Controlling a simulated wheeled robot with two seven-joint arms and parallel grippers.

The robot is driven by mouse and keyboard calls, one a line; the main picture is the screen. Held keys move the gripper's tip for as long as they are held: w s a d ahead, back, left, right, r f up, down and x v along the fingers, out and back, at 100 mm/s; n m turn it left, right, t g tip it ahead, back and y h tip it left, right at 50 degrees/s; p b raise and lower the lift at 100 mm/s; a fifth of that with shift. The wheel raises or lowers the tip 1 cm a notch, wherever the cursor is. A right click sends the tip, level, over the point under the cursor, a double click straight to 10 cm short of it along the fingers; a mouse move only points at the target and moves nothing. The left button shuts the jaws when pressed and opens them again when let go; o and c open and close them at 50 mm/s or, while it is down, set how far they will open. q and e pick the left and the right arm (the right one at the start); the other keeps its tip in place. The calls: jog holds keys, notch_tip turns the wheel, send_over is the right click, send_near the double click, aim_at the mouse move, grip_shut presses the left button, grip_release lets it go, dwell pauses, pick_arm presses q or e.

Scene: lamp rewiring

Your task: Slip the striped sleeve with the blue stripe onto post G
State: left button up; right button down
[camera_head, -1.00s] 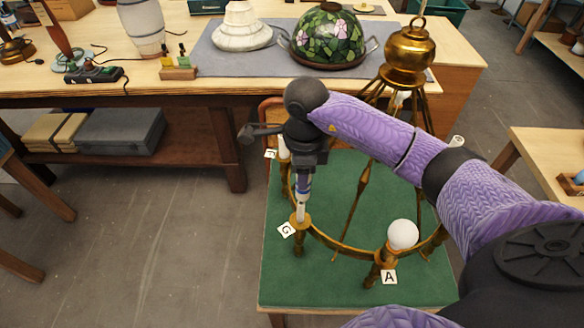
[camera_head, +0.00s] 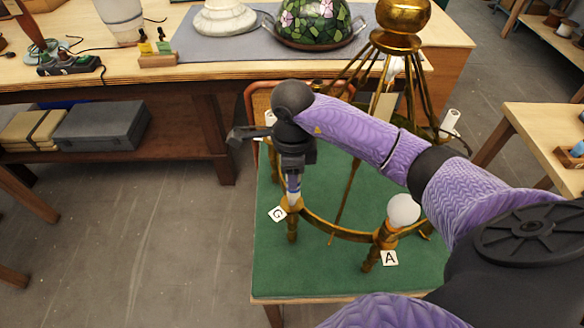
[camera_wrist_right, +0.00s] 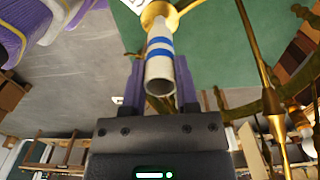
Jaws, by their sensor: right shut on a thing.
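My right gripper (camera_head: 293,172) is shut on the striped sleeve (camera_head: 293,187), a white tube with blue banding. The gripper points down over post G (camera_head: 292,224), beside its white G tag (camera_head: 278,214). The sleeve stands nearly upright, its lower end at the brass cup of post G. In the right wrist view the sleeve (camera_wrist_right: 160,72) shows two blue bands and an open near end between the fingers, and its far end meets the brass cup (camera_wrist_right: 157,11). Whether it is fully seated is hidden. My left gripper is not in view.
The brass lamp frame (camera_head: 340,234) stands on a green-topped table (camera_head: 330,280). A white globe (camera_head: 403,210) sits on the post with tag A (camera_head: 389,258). My forearm crosses above the ring.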

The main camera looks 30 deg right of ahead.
notch_tip(320, 180, down, 2)
jog(key=shift+f+b, duration=0.25)
jog(key=shift+b, duration=0.55)
jog(key=shift+f, duration=0.2)
jog(key=shift+w+a, duration=0.1)
jog(key=shift+f+b, duration=0.15)
jog(key=shift+b, duration=0.2)
jog(key=shift+c, duration=2.2)
grip_release()
jog(key=shift+o, duration=0.8)
